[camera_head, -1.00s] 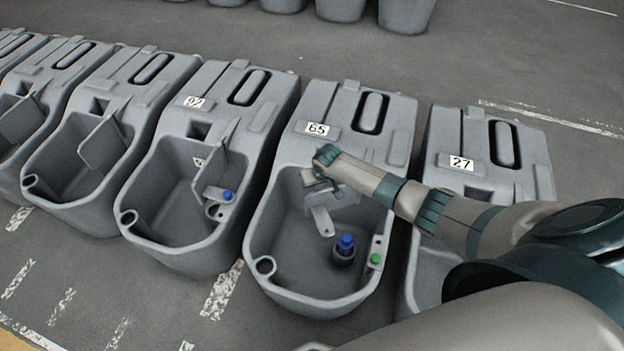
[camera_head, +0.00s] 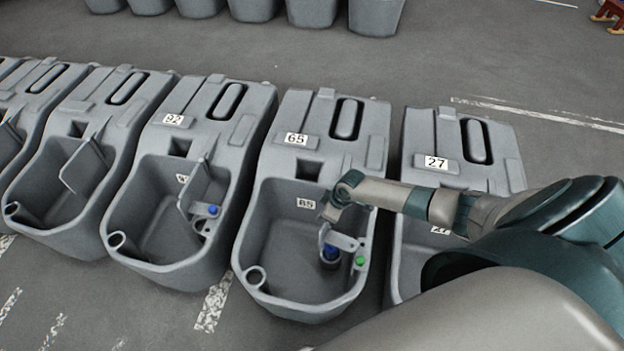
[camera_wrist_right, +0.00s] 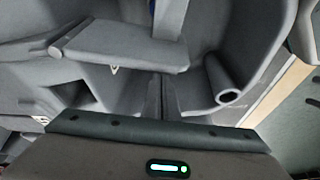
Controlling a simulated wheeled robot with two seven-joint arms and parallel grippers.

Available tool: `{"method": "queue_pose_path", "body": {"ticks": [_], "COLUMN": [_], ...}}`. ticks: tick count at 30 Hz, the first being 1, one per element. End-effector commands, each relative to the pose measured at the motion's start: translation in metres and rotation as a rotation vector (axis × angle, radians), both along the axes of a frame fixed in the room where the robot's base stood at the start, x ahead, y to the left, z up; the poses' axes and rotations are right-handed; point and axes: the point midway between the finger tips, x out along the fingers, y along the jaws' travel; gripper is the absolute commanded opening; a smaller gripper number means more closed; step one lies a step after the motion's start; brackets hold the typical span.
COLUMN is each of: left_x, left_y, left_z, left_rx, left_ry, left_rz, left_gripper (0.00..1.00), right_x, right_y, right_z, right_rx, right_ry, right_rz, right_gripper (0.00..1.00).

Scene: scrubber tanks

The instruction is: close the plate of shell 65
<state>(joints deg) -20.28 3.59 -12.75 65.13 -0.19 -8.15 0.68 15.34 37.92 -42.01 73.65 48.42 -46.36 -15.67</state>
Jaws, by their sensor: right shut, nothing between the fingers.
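Shell 65 (camera_head: 262,215) is a grey open tank with a "65" label (camera_head: 297,139) on top and another on its inner back wall. Its grey plate (camera_head: 342,240) stands at the right side of the basin, next to a blue-capped part (camera_head: 331,252) and a green button (camera_head: 360,261). A grey plate also shows in the wrist view (camera_wrist_right: 120,45), with a bit of blue behind it. My right gripper (camera_head: 330,212) reaches in from the right, shut and empty, just above and left of the plate. I cannot tell whether they touch. My left gripper is out of view.
Shell 92 (camera_head: 150,215) stands to the left, with its plate beside a blue button. Shell 27 (camera_head: 415,240) stands to the right, partly behind my arm. A tube (camera_head: 255,277) rises at the front left rim of shell 65. More tanks line the back.

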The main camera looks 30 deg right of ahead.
Motion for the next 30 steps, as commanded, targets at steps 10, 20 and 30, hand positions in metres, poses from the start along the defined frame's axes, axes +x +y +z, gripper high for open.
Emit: {"method": "queue_pose_path", "body": {"ticks": [10, 20, 30], "left_x": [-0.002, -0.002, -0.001], "left_y": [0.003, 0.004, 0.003], "left_z": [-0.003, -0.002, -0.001], "left_rx": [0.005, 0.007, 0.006], "left_ry": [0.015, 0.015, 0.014], "left_rz": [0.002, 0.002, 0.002], "left_gripper": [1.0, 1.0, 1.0], "right_x": [-0.026, -0.029, -0.03], "right_y": [-0.018, -0.021, -0.022], "right_z": [-0.001, 0.0, -0.001], "right_rx": [-0.002, -0.001, -0.003], "right_ry": [0.001, 0.001, 0.003], "right_rz": [0.089, 0.087, 0.086], "right_gripper": [0.0, 0.0, 0.0]}}
